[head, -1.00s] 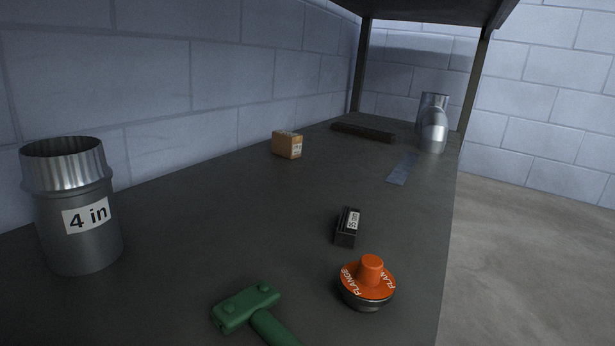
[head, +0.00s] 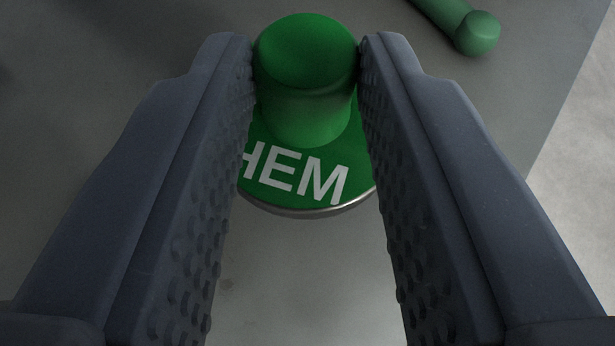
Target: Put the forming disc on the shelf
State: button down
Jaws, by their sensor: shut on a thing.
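A green forming disc (head: 310,190) with white lettering that reads "HEM" and a metal rim lies below a thick round green knob (head: 306,75). My gripper (head: 306,60) has its two dark, studded jaws against the left and right sides of the knob, near the fingertips. It is shut on the knob of the disc. The jaws hide the left and right edges of the disc. I cannot tell whether the disc rests on the grey surface or is just above it.
A green handle (head: 455,22) lies on the grey surface (head: 300,275) at the upper right, apart from my gripper. The surface's edge runs down the right side, with paler floor (head: 585,160) beyond it.

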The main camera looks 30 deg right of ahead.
aim_at(308, 194)
jog(key=shift+f+b, duration=0.65)
jog(key=shift+f, duration=1.35)
jog(key=shift+f, duration=0.1)
jog(key=c, duration=1.2)
grip_release()
jog(key=shift+o, duration=0.2)
jog(key=shift+s, duration=0.1)
jog(key=p+v, duration=0.3)
jog(key=v, duration=0.9)
jog(key=shift+p, duration=0.3)
jog(key=shift+d, duration=0.1)
